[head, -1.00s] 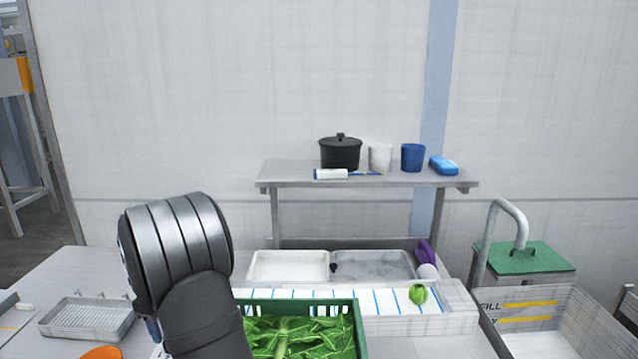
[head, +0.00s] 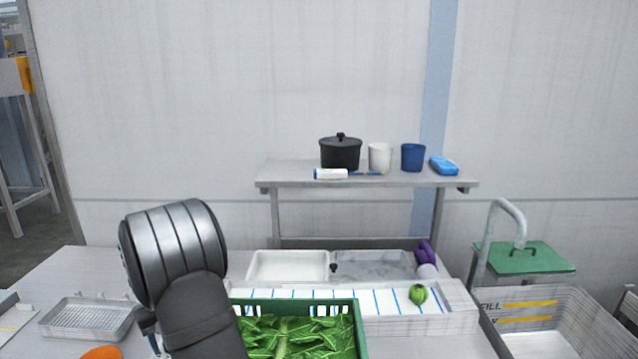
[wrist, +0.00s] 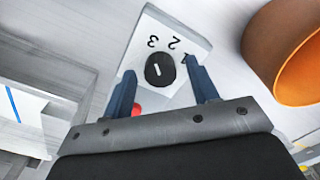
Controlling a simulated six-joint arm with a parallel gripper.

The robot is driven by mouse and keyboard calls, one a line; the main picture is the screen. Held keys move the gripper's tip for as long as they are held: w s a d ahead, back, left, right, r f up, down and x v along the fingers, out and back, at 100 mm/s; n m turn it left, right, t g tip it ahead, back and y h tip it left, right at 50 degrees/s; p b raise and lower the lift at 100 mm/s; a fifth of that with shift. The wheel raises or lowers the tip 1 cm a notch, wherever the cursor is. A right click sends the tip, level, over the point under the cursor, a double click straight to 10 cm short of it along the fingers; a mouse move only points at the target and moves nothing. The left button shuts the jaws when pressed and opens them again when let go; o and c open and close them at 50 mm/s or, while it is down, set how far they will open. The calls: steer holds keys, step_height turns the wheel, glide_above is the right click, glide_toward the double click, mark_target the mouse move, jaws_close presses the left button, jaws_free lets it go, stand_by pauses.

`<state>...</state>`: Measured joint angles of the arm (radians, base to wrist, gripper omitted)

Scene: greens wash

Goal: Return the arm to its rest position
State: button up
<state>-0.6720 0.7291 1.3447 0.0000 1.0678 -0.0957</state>
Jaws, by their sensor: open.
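My arm shows at the lower left of the head view, with its upper links in front of the worktop; my gripper is hidden there. In the wrist view my gripper (wrist: 162,90) is open, with two dark blue fingers apart and nothing between them that it holds. Beyond the fingertips is a white panel (wrist: 182,42) with the numbers 1, 2 and 3 and a black dial (wrist: 160,70). A bit of red shows beside the left finger.
A green crate (head: 358,325) of leafy greens stands right of my arm. An orange container (wrist: 290,50) is close on the right in the wrist view. A wire-like tray (head: 88,318) lies at left. A white strip bears a round green vegetable (head: 418,294). A shelf (head: 365,180) stands behind.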

steer(key=m, duration=0.4)
steer(key=shift+m, duration=0.4)
steer(key=m, duration=0.5)
